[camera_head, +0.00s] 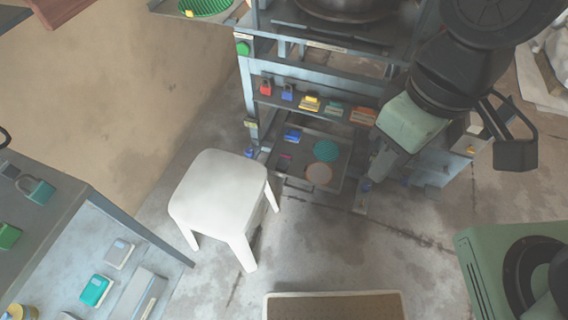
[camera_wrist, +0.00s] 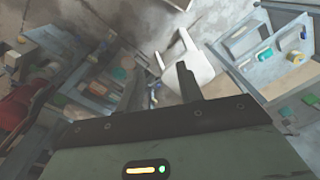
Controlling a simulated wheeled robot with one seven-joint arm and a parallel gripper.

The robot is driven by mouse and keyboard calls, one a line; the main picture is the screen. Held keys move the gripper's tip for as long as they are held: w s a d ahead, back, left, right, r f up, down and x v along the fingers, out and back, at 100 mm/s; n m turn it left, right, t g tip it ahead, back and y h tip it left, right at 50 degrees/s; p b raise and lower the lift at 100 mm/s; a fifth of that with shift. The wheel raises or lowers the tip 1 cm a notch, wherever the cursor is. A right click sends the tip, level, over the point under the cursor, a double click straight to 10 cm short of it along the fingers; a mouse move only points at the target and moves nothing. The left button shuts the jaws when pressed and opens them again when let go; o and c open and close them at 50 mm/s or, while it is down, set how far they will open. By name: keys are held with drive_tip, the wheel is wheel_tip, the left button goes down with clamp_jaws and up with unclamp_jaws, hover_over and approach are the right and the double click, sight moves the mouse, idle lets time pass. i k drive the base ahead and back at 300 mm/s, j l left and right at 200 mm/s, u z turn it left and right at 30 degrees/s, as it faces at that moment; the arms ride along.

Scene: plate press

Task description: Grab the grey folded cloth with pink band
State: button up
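I cannot make out a grey folded cloth with a pink band for certain. A small grey item (camera_head: 118,253) with a pale patch lies on the lower-left surface in the head view, and no pink shows on it. A small dark pink item (camera_head: 285,157) lies on the rack's low shelf, too small to identify. My gripper (camera_wrist: 162,88) shows two dark fingers standing apart with nothing between them in the wrist view. In the head view my gripper (camera_head: 380,165) hangs in front of the rack's right side, and its fingers are hard to make out.
A white stool (camera_head: 218,190) stands on the floor left of the rack (camera_head: 250,95). Padlocks and folded items, yellow (camera_head: 309,104), teal (camera_head: 334,109) and orange (camera_head: 363,116), line its middle shelf.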

sight(285, 160)
drive_tip(key=i+l+u, duration=0.1)
drive_tip(key=l+u, duration=0.45)
drive_tip(key=u, duration=0.15)
drive_tip(key=i+l+u, duration=0.1)
drive_tip(key=l+u, duration=0.25)
